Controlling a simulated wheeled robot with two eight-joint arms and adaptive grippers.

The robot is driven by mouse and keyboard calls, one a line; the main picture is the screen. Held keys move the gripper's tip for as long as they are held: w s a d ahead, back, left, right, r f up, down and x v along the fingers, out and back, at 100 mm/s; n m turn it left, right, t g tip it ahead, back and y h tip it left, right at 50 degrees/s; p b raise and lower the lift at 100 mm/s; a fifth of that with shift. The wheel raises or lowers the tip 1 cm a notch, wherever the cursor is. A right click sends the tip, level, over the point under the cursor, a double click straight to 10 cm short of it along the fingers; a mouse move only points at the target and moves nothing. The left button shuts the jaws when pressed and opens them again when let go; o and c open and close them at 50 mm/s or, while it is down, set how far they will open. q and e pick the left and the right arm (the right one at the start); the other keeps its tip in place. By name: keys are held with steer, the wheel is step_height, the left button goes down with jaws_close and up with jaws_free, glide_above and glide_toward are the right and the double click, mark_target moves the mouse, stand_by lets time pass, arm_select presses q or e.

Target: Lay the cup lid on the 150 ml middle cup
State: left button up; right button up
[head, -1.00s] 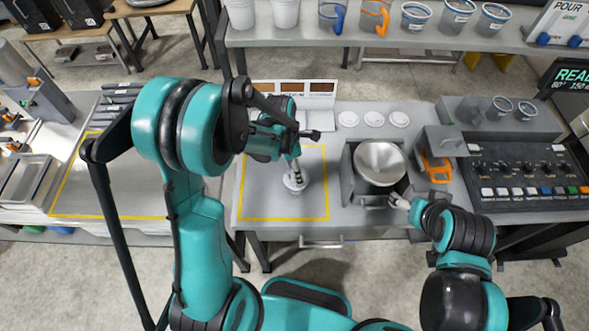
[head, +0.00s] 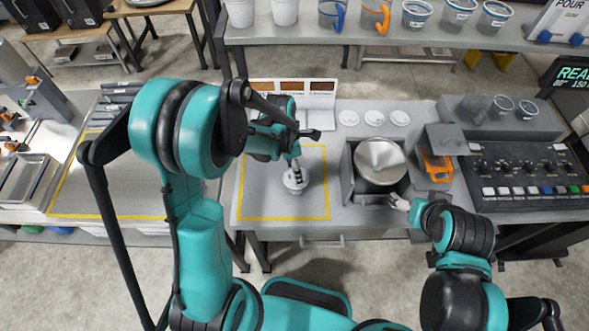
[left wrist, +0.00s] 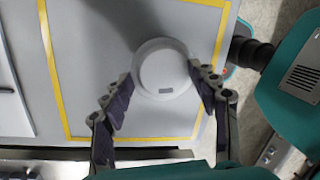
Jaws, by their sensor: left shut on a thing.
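My left gripper (head: 296,174) is over the yellow-outlined area of the bench, its fingers pointing down. It is shut on a white round cup lid (left wrist: 162,68), whose edges lie between the two fingertips in the left wrist view (left wrist: 167,78). In the head view a small white round shape (head: 295,184) shows right under the fingers. I cannot tell whether a cup stands under the lid. My right gripper (head: 398,203) is low by the front of the metal bowl unit; its fingers are too small to read.
Three white lids (head: 374,118) lie in a row at the back of the bench. A metal bowl (head: 380,165) sits right of the yellow outline (head: 240,195). Clear cups (head: 503,106) stand above the control panel (head: 520,176). More cups and jugs line the back shelf (head: 400,40).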

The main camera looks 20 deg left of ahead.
arm_select(q)
steer(key=shift+f, duration=0.2)
steer(key=o, duration=1.3)
steer(key=shift+c, duration=0.2)
steer(key=shift+r, duration=0.15)
steer(key=shift+r+p, duration=1.75)
steer(key=shift+r, duration=1.15)
